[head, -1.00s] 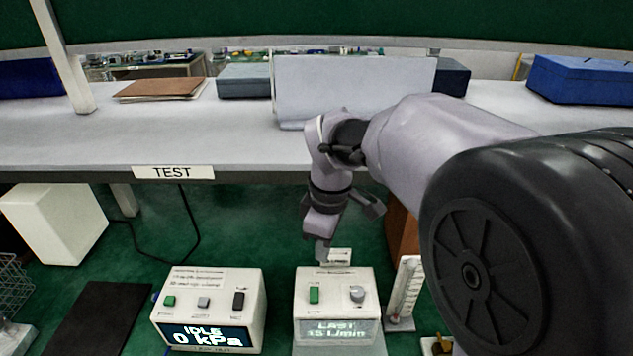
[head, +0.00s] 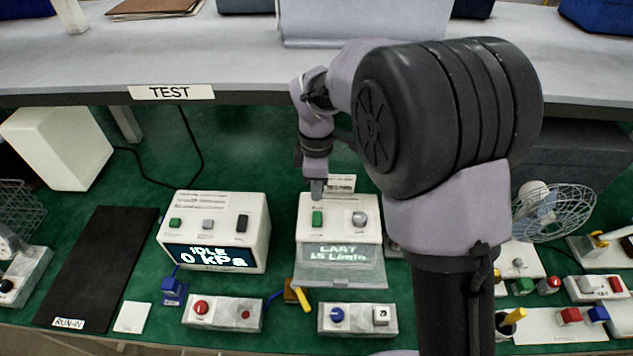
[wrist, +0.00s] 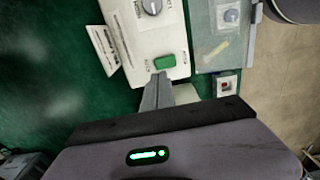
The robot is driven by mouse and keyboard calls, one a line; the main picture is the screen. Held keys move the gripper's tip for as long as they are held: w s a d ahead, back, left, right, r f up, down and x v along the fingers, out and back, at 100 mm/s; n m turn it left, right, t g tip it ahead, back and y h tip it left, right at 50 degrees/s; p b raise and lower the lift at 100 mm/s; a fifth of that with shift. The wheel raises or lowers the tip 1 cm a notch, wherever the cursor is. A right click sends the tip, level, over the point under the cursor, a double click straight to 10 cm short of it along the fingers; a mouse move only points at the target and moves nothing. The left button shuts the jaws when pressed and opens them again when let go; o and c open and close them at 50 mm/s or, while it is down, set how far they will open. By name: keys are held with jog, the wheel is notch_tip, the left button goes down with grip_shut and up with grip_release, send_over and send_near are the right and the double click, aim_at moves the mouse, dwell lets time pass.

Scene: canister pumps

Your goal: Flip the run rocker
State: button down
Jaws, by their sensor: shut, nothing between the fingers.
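A white pump box (head: 340,205) has a green rocker (head: 317,218), a grey knob (head: 359,218) and a display reading LAST and a flow in L/min. In the wrist view the green rocker (wrist: 164,62) sits near the box's edge, with small unreadable labels beside it. My gripper (head: 317,188) points down, fingers shut and empty, at the back of this box. In the wrist view my gripper (wrist: 158,80) has its fingertips just short of the green rocker; I cannot tell if they touch. A clear flap (head: 340,272) hangs at the box's front.
To the left stands another white box (head: 215,205) reading IDLE 0 kPa, with green and grey buttons and a black rocker (head: 242,222). Small switch boxes (head: 222,313) line the front. A grey shelf (head: 250,65) with a TEST label runs behind. A fan (head: 540,208) stands right.

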aim_at(317, 214)
notch_tip(317, 214, down, 6)
jog(key=shift+f+b, duration=0.15)
jog(key=shift+b, duration=0.9)
jog(key=shift+f, duration=0.2)
jog(key=shift+s, duration=0.1)
jog(key=shift+s+r, duration=0.2)
jog(key=shift+s, duration=0.5)
jog(key=shift+a+r+p, duration=0.1)
jog(key=shift+r+p, duration=0.35)
jog(key=shift+p, duration=0.15)
notch_tip(317, 214, up, 13)
jog(key=p, duration=0.6)
